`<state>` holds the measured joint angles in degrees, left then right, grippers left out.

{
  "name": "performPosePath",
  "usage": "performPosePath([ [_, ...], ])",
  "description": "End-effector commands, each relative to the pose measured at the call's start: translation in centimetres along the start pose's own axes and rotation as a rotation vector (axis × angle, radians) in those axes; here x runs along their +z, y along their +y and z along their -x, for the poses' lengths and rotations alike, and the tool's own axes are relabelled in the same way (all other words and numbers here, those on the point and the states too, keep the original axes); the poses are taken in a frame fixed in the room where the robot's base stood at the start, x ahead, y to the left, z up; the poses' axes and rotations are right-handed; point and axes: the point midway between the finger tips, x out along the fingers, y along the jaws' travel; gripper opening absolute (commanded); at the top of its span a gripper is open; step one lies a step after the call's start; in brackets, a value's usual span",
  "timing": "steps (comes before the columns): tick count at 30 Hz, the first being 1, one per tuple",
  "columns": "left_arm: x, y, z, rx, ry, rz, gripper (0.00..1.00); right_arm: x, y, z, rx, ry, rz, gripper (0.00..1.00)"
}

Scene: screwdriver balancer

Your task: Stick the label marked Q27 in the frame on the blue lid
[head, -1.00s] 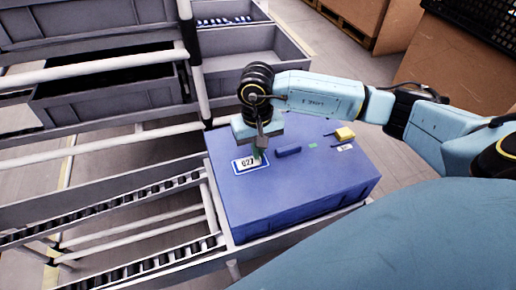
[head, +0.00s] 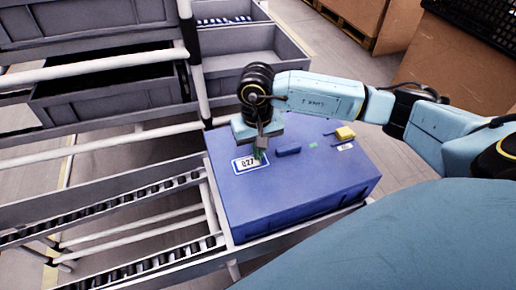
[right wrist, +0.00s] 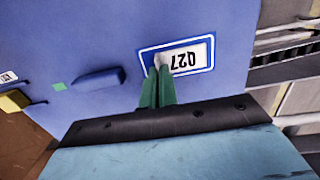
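The blue lid (head: 310,185) is the top of a large blue box. A white-and-blue outlined frame (right wrist: 146,56) is on the lid. The white label marked Q27 (right wrist: 187,57) lies within the frame outline and also shows in the head view (head: 246,163). My right gripper (right wrist: 158,70) points down at the lid, its green fingers close together at the label's near edge, with a pale bit of the label between the tips. It also shows in the head view (head: 260,157). Whether the label lies fully flat is hard to tell. My left gripper is out of view.
A blue raised handle (head: 288,150), a small green patch (head: 312,145), a yellow block (head: 345,133) and a small white tag (head: 345,147) are on the lid. Roller rails (head: 110,205) run in from the left; grey bins (head: 245,45) stand behind.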

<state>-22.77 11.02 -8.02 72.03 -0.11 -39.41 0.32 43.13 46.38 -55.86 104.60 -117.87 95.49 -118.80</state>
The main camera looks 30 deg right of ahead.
Motion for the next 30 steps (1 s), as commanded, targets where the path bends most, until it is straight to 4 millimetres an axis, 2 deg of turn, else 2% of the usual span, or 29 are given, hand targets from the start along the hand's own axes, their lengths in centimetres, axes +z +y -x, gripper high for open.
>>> performPosePath([
  [21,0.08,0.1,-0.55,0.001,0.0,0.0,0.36,0.09,0.03,-0.28,0.002,-0.003,0.0,0.0],
  [27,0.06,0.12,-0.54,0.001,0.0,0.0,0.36,0.1,-0.01,-0.27,0.001,-0.003,0.001,0.26],
  [30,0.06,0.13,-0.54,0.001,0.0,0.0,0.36,0.1,-0.03,-0.26,0.0,-0.003,0.001,0.26],
])
